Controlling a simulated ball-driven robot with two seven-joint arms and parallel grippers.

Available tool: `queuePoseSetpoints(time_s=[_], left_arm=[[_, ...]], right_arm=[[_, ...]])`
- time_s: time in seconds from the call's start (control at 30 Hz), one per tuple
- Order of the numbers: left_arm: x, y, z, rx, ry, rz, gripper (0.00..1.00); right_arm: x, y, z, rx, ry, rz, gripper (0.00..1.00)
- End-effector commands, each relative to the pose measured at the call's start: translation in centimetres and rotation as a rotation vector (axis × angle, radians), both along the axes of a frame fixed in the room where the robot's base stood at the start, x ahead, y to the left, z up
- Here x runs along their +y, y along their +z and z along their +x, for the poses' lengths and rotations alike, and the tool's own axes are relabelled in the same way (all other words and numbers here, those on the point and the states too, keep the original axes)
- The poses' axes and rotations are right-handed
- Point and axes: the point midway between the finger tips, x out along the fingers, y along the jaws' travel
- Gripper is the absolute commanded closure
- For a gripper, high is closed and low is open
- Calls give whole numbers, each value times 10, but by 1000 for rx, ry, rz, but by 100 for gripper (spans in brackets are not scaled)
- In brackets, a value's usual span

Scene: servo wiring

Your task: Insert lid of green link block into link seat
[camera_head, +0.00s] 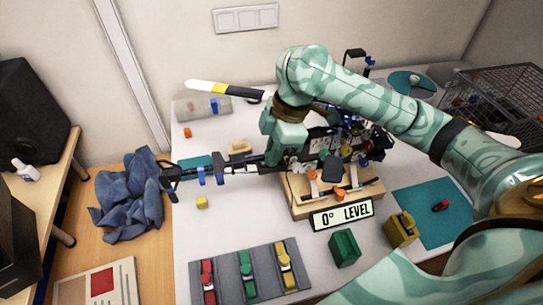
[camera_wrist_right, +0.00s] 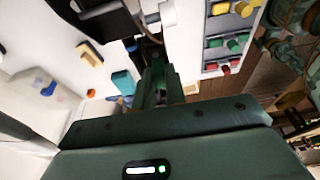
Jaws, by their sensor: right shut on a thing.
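My right gripper (camera_head: 290,163) reaches down at the left edge of the wooden base with the dark mechanism (camera_head: 345,145). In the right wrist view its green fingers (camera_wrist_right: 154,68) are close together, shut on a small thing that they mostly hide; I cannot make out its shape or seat. A green block (camera_head: 344,248) stands on the table in front of the base, apart from the gripper. A green piece (camera_head: 247,272) lies in the grey tray (camera_head: 234,288) between a red piece (camera_head: 208,281) and a yellow piece (camera_head: 286,266). My left gripper is not in view.
A long black bar with blue clips (camera_head: 201,176) extends left from beside the gripper. A "0° LEVEL" sign (camera_head: 341,214) fronts the base. A yellow block (camera_head: 401,230) stands right of the green block. A wire basket (camera_head: 500,95) is at the back right.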

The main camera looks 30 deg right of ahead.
Motion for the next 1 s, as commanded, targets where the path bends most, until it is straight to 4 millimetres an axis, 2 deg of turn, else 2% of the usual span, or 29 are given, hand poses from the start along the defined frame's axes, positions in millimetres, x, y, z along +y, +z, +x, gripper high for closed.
queuePoseSetpoints(time_s=[0.03,0.27,0.57,0.6,0.63,0.67,1.0], left_arm=[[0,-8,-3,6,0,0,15],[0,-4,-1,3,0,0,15],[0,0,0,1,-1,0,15],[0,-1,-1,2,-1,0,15],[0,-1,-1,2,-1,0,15],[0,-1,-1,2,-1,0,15],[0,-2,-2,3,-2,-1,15]], right_arm=[[0,-10,0,3,0,1,100],[0,-5,0,-2,-1,0,100],[0,-14,-1,1,-1,-3,100],[0,-15,-1,1,-1,-3,76],[0,-15,-1,2,-1,-3,68],[0,-16,-1,4,0,-3,66],[-1,-19,-2,10,-1,-7,66]])
